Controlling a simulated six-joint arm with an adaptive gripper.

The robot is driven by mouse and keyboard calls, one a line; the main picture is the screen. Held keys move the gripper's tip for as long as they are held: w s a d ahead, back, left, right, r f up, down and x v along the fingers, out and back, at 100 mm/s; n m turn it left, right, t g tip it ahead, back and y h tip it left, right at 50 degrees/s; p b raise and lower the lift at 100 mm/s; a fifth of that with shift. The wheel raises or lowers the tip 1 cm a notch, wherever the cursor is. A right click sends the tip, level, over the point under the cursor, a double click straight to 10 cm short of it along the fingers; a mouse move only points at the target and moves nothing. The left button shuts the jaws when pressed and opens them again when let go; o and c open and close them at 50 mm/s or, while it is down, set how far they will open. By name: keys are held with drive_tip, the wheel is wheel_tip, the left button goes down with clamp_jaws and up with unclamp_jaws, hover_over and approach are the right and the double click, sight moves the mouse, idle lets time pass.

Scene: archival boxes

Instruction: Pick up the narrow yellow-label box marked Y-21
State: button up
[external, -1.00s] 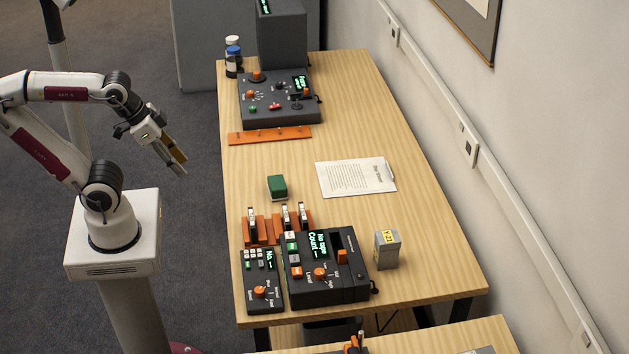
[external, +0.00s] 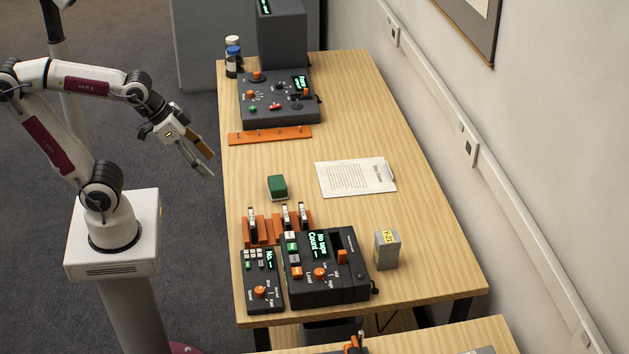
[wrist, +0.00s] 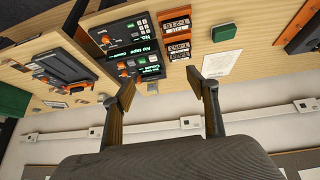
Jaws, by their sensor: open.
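The narrow grey box with the yellow label Y-21 (external: 387,250) stands upright near the right edge of the table's front part, just right of a black console. I cannot make it out with certainty in the wrist view. My gripper (external: 207,164) is open and empty, in the air just left of the table's left edge, well up and left of the box. In the wrist view my gripper (wrist: 160,88) shows two spread fingers with nothing between them.
The black console (external: 325,268), a smaller keypad unit (external: 262,282) and orange racks (external: 259,231) stand left of the box. A green block (external: 277,186) and a paper sheet (external: 355,177) lie farther back. Another console (external: 279,100) stands at the far end. The wall runs along the right.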

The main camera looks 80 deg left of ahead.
drive_tip(key=w+d+f+t+h, duration=0.1)
drive_tip(key=w+d, duration=0.1)
drive_tip(key=w, duration=0.6)
drive_tip(key=w+d+t, duration=0.1)
drive_tip(key=w+d, duration=0.2)
drive_tip(key=w, duration=0.4)
drive_tip(key=w+d+f+t, duration=0.25)
drive_tip(key=w+f, duration=0.25)
drive_tip(key=w, duration=0.4)
drive_tip(key=w+d+f+t, duration=0.1)
drive_tip(key=w+d+f, duration=0.25)
drive_tip(key=w, duration=0.45)
drive_tip(key=t+y, duration=0.2)
approach(386, 236)
drive_tip(key=shift+w+a+f+n+g, duration=0.1)
drive_tip(key=shift+w+a+n+g, duration=0.2)
drive_tip(key=shift+w, duration=0.25)
drive_tip(key=shift+w, duration=0.15)
drive_tip(key=shift+x, duration=1.2)
drive_tip(key=shift+d, duration=0.1)
drive_tip(key=shift+d+x, duration=0.15)
drive_tip(key=shift+x, duration=1.15)
drive_tip(key=shift+d+x, duration=0.1)
drive_tip(key=shift+x, duration=1.15)
